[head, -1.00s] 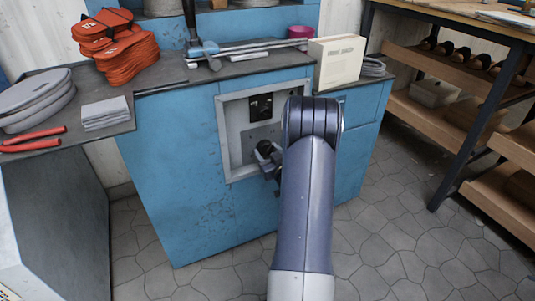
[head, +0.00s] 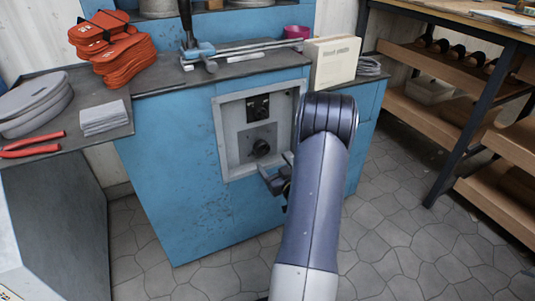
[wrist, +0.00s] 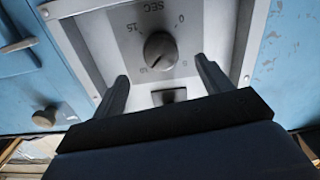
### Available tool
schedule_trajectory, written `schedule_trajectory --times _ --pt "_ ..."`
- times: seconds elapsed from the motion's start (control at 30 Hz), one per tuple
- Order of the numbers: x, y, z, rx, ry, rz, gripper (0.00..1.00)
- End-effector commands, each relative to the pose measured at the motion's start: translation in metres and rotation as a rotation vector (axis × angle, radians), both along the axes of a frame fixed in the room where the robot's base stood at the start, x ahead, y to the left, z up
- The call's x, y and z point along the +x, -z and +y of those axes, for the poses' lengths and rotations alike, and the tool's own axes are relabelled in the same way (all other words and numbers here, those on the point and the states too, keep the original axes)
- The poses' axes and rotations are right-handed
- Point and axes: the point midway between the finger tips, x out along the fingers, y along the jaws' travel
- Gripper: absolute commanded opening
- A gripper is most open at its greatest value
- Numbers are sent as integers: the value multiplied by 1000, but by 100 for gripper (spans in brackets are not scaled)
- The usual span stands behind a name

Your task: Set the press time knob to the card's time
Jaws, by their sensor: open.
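The press time knob (head: 261,148) is a round black knob low on the grey panel (head: 228,135) of the blue press. In the wrist view the knob (wrist: 160,50) stands beside upside-down "SEC" lettering and a "15" mark. The gripper (wrist: 161,75) fingers flank the knob in the wrist view.
A black switch (head: 259,107) sits above the knob. The panel has a raised frame. Orange sandal parts (head: 118,50), grey sheets (head: 104,117) and red-handled pliers (head: 32,145) lie on the left bench. A wooden shelf (head: 440,105) stands right. The floor in front is clear.

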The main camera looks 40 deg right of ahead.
Motion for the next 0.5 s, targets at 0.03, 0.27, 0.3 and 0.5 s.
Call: schedule_trajectory --times 0.03,0.27,0.3,0.5 --pt "-10 -1 2 4 2 2 74" --pt "-32 0 8 2 1 -1 74" --pt "-33 0 8 1 0 0 74" --pt "-34 0 9 1 -1 0 74"
